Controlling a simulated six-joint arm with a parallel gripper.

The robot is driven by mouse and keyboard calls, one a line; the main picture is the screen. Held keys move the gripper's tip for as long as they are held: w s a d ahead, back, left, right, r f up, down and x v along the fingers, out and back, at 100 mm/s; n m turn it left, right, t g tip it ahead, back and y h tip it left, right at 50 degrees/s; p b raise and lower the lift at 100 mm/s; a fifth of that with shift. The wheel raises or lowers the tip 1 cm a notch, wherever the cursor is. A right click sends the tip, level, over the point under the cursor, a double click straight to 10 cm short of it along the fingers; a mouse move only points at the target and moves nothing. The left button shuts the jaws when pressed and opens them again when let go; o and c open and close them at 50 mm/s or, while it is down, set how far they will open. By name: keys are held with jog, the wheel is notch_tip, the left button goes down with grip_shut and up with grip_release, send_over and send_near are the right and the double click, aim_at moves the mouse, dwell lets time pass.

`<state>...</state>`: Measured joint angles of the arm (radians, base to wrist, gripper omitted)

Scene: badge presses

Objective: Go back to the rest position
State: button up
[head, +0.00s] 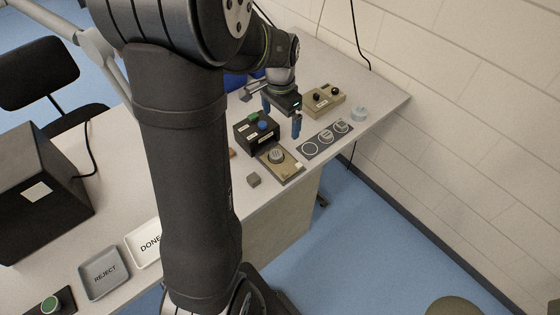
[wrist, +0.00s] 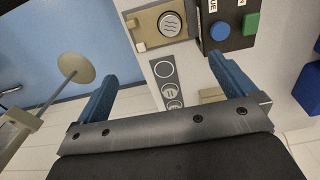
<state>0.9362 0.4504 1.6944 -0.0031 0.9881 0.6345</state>
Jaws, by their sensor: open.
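My gripper (head: 282,115) hangs over the far part of the table in the head view, with its two blue fingers apart and nothing between them. In the wrist view my gripper (wrist: 163,85) also shows its blue fingers spread wide. A tan press (head: 280,163) with a round ridged disc lies in front of it; it shows at the top of the wrist view (wrist: 145,24). A black box (head: 256,131) with a blue and a green button stands beside the press. A dark strip with several round places (head: 310,148) lies to the right.
A REJECT tray (head: 105,274), a DONE tray (head: 148,241) and a large black box (head: 40,190) are at the left.

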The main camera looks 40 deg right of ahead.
notch_tip(320, 180, down, 10)
dwell(0.5)
jog(key=shift+r, duration=0.2)
dwell(0.4)
notch_tip(320, 180, up, 10)
dwell(0.3)
